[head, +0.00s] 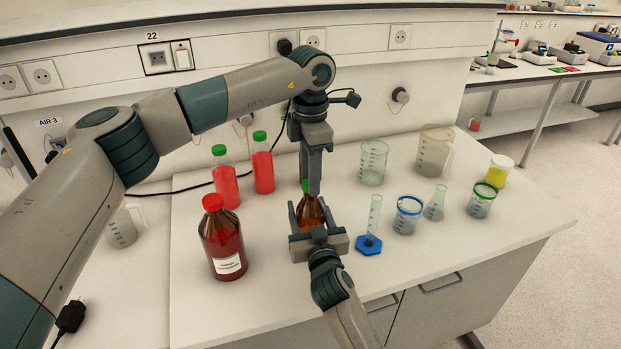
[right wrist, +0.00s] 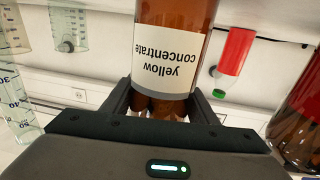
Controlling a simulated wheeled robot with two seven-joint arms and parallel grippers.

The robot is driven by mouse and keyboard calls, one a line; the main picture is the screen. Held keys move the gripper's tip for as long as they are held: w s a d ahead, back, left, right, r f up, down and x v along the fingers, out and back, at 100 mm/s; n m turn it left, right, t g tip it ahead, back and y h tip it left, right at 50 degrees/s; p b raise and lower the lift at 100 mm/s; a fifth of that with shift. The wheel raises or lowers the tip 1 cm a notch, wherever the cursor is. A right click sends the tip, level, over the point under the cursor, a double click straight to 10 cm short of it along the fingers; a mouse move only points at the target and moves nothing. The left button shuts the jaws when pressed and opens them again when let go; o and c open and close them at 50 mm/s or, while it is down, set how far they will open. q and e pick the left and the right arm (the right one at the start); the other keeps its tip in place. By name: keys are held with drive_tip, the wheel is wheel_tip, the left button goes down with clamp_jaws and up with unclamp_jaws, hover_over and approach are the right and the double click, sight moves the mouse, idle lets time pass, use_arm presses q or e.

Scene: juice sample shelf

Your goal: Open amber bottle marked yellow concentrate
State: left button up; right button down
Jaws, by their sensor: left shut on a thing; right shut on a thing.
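The amber bottle (head: 311,211) marked yellow concentrate stands upright at the middle of the bench, and its label (right wrist: 173,62) reads upside down in the right wrist view. My right gripper (head: 309,218) comes from the front and is shut on the bottle's body, one finger on each side. My left gripper (head: 311,184) points straight down from above, shut on the green cap (head: 305,186) at the bottle's top. The fingers hide most of the cap, so I cannot tell whether it is loosened.
A large amber bottle with a red cap (head: 222,240) and two red bottles with green caps (head: 225,180) (head: 263,165) stand to the left. A graduated cylinder with a blue base (head: 369,245) stands close on the right. Several beakers and a flask (head: 435,204) are further right.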

use_arm(q)
drive_tip(key=shift+r, duration=0.55)
drive_tip(key=shift+r, duration=1.9)
use_arm(e)
drive_tip(key=c, duration=0.6)
unclamp_jaws()
drive_tip(key=shift+c, duration=0.2)
use_arm(q)
wheel_tip(320, 180, down, 3)
drive_tip(key=b, duration=0.2)
drive_tip(key=shift+r+b, duration=0.2)
drive_tip(key=shift+b, duration=0.1)
drive_tip(key=shift+f, duration=0.1)
use_arm(e)
drive_tip(key=v, duration=1.2)
